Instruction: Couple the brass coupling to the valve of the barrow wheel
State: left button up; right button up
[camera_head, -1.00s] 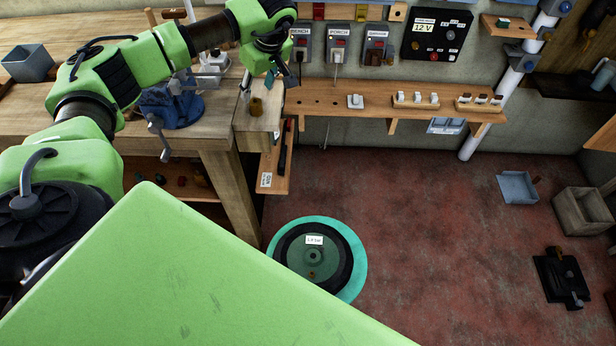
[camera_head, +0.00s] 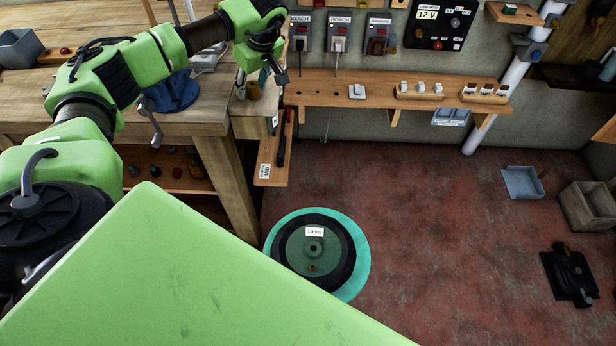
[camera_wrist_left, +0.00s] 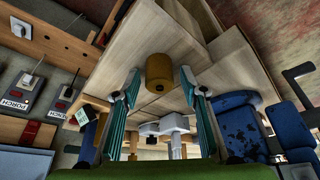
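The brass coupling (camera_head: 252,91) stands on a pale wooden block at the right end of the workbench. In the left wrist view the coupling (camera_wrist_left: 158,72) is a short brass cylinder, ahead of and between the fingertips. My left gripper (camera_head: 271,78) is open and empty, close to the coupling; its teal fingers (camera_wrist_left: 159,80) are spread apart. The barrow wheel (camera_head: 290,254) lies flat on a teal round base on the floor, with a small label on it. A tiny brass spot on the wheel may be the valve, too small to be sure. My right gripper is not in view.
A blue vise (camera_head: 172,93) sits on the workbench (camera_head: 190,118) left of the coupling. A wooden shelf (camera_head: 375,92) with switches runs along the wall, under sockets and a 12 V panel (camera_head: 440,23). A grey tray (camera_head: 522,182) and crate (camera_head: 590,208) stand on open floor at right.

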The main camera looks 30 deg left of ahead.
pick_arm(q)
grip_shut()
jog(key=shift+r+p, duration=1.45)
jog(key=shift+r, duration=0.25)
jog(key=shift+r+p, duration=0.35)
jog(key=shift+r, duration=0.1)
notch_tip(320, 180, up, 5)
jog(key=p, duration=0.4)
